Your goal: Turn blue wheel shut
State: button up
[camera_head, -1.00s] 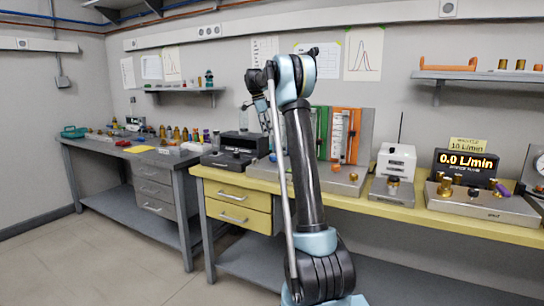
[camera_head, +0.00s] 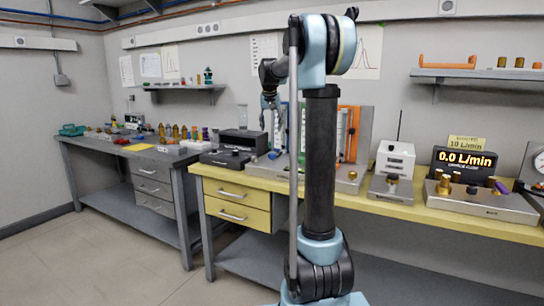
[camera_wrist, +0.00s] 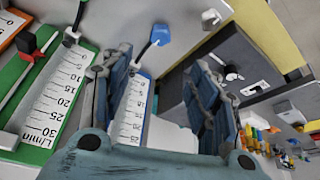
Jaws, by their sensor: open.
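A blue faceted knob on a dark stem, which looks like the blue wheel (camera_wrist: 161,35), shows in the wrist view beyond my fingertips. The blue panel with a white scale (camera_wrist: 132,112) lies behind and between my fingers in that view. My gripper (camera_wrist: 165,62) is open, with a finger on each side and nothing clearly held. The wheel appears ahead of the fingertips and apart from them. In the head view my gripper (camera_head: 270,103) hangs above the bench in front of the flow-meter panels.
A green scale panel (camera_wrist: 62,95) stands beside the blue one, with an orange panel (camera_wrist: 12,25) beyond. A black box (camera_head: 243,141) sits left of the meters on the yellow bench (camera_head: 420,213). A white instrument (camera_head: 396,160) and flow display (camera_head: 463,163) stand right.

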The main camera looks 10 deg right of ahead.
aim_at(272, 154)
jog(key=x, duration=1.7)
jog(key=shift+w, duration=0.1)
jog(key=c, duration=1.1)
